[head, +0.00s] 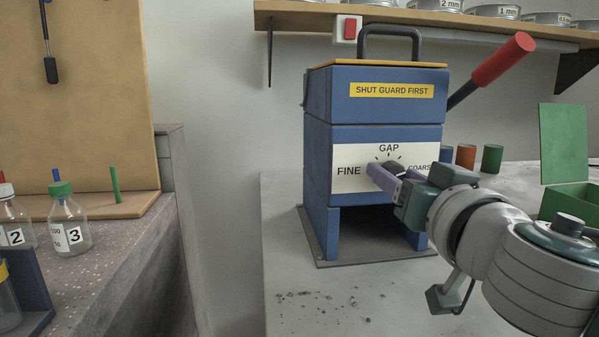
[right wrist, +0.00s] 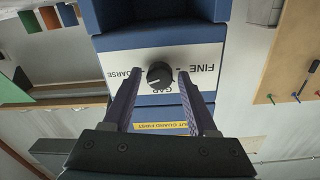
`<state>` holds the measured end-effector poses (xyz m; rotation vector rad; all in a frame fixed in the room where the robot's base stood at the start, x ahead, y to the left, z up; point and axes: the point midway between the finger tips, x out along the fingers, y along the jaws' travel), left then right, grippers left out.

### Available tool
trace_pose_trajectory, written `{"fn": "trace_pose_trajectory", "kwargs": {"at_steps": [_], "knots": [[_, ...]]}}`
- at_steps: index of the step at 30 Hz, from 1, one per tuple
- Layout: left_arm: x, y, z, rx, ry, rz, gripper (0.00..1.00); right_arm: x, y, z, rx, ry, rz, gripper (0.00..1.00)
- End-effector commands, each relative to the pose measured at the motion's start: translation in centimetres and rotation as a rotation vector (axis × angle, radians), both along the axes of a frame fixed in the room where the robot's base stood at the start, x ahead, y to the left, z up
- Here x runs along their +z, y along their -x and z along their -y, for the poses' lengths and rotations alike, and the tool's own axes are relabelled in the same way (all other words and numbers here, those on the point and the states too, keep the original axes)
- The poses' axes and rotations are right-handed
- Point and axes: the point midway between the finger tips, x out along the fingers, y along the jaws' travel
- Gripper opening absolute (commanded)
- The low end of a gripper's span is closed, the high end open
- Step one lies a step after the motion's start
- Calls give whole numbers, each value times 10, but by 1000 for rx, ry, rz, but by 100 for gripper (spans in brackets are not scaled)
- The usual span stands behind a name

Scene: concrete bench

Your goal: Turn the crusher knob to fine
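The blue crusher (head: 325,115) stands on the bench, with a white GAP panel (head: 346,160) marked FINE on the left and COARSE on the right. Its black knob (right wrist: 160,75) shows in the right wrist view, where the panel is upside down; a pale mark on it seems to point toward the COARSE side. In the head view the knob is partly hidden by my right gripper (head: 388,178). My right gripper (right wrist: 157,73) is open, its purple fingers on either side of the knob with gaps showing. My left gripper is not in view.
The crusher has a red-handled lever (head: 502,60) and a SHUT GUARD FIRST label (head: 391,90). Coloured cylinders (head: 466,156) and a green box (head: 570,200) stand to the right. Bottles (head: 69,222) stand on the left counter. Sieves line the shelf (head: 300,12) above.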

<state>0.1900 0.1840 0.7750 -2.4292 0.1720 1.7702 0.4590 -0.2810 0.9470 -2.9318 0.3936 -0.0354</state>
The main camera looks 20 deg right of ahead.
Motion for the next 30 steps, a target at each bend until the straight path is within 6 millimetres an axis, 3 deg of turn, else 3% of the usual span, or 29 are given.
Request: {"fn": "trace_pose_trajectory", "kwargs": {"at_steps": [2, 15, 30], "knots": [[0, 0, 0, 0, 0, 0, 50, 0, 0, 0, 0, 0, 0, 48], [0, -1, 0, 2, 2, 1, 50, 0, 0, 0, 0, 0, 0, 0], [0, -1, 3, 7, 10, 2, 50, 0, 0, 0, 0, 60, -14, 0]]}}
